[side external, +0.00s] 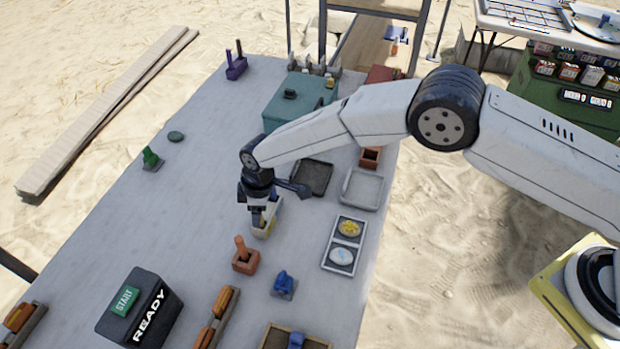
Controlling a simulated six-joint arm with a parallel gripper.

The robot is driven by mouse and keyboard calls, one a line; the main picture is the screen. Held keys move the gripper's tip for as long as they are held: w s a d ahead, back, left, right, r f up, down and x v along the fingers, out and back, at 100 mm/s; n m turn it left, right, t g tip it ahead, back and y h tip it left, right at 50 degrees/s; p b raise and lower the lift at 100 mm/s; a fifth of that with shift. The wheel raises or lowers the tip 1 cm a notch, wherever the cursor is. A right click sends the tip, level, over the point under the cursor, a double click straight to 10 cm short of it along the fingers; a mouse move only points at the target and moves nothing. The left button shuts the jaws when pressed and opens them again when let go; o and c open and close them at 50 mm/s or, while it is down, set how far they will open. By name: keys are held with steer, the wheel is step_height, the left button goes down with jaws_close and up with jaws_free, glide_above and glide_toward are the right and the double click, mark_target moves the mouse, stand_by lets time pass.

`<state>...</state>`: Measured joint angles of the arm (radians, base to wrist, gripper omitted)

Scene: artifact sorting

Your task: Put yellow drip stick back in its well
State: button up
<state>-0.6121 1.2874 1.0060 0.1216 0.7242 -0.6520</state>
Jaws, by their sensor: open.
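My gripper (262,213) points down over a pale yellow-and-white block (274,219), which looks like the yellow well. The jaws are open around or just above it. A small bright yellow part (264,226) shows at the gripper's fingertips. It may be the yellow drip stick, but the gripper hides most of it. I cannot tell whether the stick is seated in the well or whether the fingers touch it.
Near the gripper stand an orange stick in its well (245,259) and a blue piece (284,285). A black tray (318,166), a grey tray (361,189) and a two-dish panel (345,244) lie to the right. A green piece (151,159) stands left.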

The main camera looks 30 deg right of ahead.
step_height(320, 180, up, 12)
steer(key=d, duration=0.1)
steer(key=shift+s+d, duration=0.35)
stand_by(0.4)
stand_by(0.4)
steer(key=shift+d, duration=0.1)
steer(key=s+d+r+m+t, duration=0.1)
steer(key=s+d+r+m, duration=0.2)
steer(key=d, duration=0.8)
steer(key=s+d+r+m, duration=0.2)
steer(key=d+r+m, duration=0.2)
steer(key=d, duration=0.6)
steer(key=s+d+m+h, duration=0.1)
steer(key=s+d+m, duration=0.5)
steer(key=s+d, duration=0.7)
steer(key=shift+s+d+t+h, duration=0.2)
steer(key=shift+s+t+h, duration=0.15)
steer(key=shift+s, duration=0.85)
